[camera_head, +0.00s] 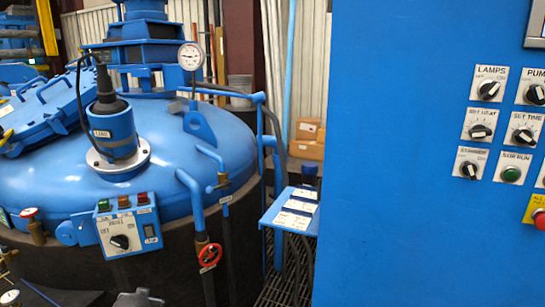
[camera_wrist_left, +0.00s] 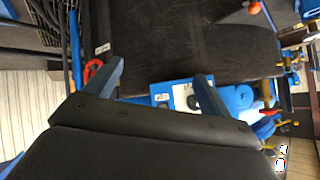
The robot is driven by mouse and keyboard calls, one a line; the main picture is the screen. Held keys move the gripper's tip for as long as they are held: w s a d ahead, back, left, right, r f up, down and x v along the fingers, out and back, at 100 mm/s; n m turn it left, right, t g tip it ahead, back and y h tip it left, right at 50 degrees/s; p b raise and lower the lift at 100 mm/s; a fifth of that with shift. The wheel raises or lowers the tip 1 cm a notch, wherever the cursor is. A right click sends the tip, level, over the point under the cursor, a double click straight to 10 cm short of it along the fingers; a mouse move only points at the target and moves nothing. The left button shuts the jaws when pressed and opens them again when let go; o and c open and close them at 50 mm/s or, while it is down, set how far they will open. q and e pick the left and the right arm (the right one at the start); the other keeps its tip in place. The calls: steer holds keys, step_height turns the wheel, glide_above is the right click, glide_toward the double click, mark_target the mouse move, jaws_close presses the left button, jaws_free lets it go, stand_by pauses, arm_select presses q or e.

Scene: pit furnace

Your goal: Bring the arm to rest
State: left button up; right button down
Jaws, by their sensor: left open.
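My left gripper (camera_wrist_left: 160,77) shows in the left wrist view, with its two fingers spread wide and nothing between them. Beyond the fingers is a small blue control box with a white panel (camera_wrist_left: 178,94), partly hidden by the right finger and the gripper body. In the head view this box (camera_head: 127,228) sits on the front of the furnace. A small grey part at the bottom edge of the head view, below the box, may be my left arm; I cannot tell. My right gripper is in neither view.
The blue-domed furnace (camera_head: 45,185) fills the left of the head view. A red valve wheel (camera_head: 210,255) is right of the control box. A blue stand with labels (camera_head: 290,222) is farther right. A large blue cabinet (camera_head: 400,180) with knobs fills the right side.

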arm_select(q)
steer(key=s+d+f+m+g+h, duration=0.1)
steer(key=s+d+f+g+h, duration=0.2)
steer(key=s+d, duration=0.75)
steer(key=s+d+f+m+g+h, duration=0.15)
steer(key=s+d+f, duration=0.35)
steer(key=s+d, duration=0.5)
steer(key=s+d+f+g, duration=0.1)
steer(key=s+f, duration=0.2)
steer(key=s, duration=0.5)
steer(key=s+d+f+g+h, duration=0.1)
steer(key=s+d+f, duration=0.1)
steer(key=s, duration=0.6)
steer(key=shift+s+d+f, duration=0.15)
steer(key=shift+s+f, duration=0.2)
steer(key=shift+f, duration=0.5)
steer(key=shift+g, duration=0.25)
